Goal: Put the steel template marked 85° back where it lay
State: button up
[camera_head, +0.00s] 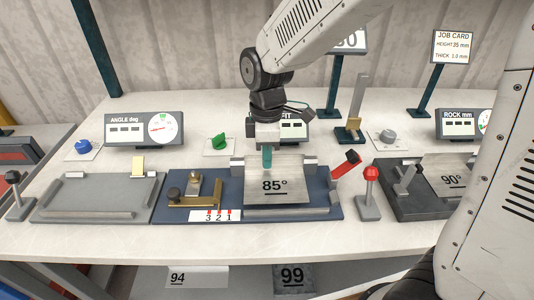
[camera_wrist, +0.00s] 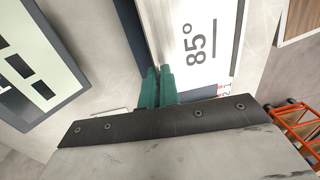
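The steel template marked 85° (camera_head: 288,197) is a bent plate at the right half of the blue fixture base (camera_head: 229,181), its number facing front. I cannot tell whether it rests there or is slightly raised. My gripper (camera_head: 267,157) points down at its back edge. In the wrist view my gripper's teal fingers (camera_wrist: 158,87) are close together on the upright edge of the 85° template (camera_wrist: 197,35). The part of the edge between the fingers is hidden.
A grey fixture (camera_head: 98,198) stands left and a dark one with a 90° plate (camera_head: 452,181) right. A red-knobbed lever (camera_head: 369,193) and a red handle (camera_head: 346,164) are close to the template's right. Plates marked 94 (camera_head: 196,277) and 99 (camera_head: 295,278) are below the bench.

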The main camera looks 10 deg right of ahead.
jog(key=o, duration=0.4)
jog(key=shift+o, duration=0.2)
notch_tip(320, 180, up, 8)
jog(key=shift+w, duration=0.35)
jog(key=s+d+r+m+t, duration=0.1)
jog(key=s+d+r+m, duration=0.1)
jog(key=s+d+m, duration=0.5)
jog(key=s+d+r+m+t, duration=0.1)
jog(key=s+d+r+m, duration=0.1)
jog(key=s+d+m, duration=0.6)
jog(key=s, duration=0.5)
jog(key=shift+s+d+m, duration=0.15)
jog(key=shift+s+m, duration=0.05)
jog(key=shift+m, duration=0.2)
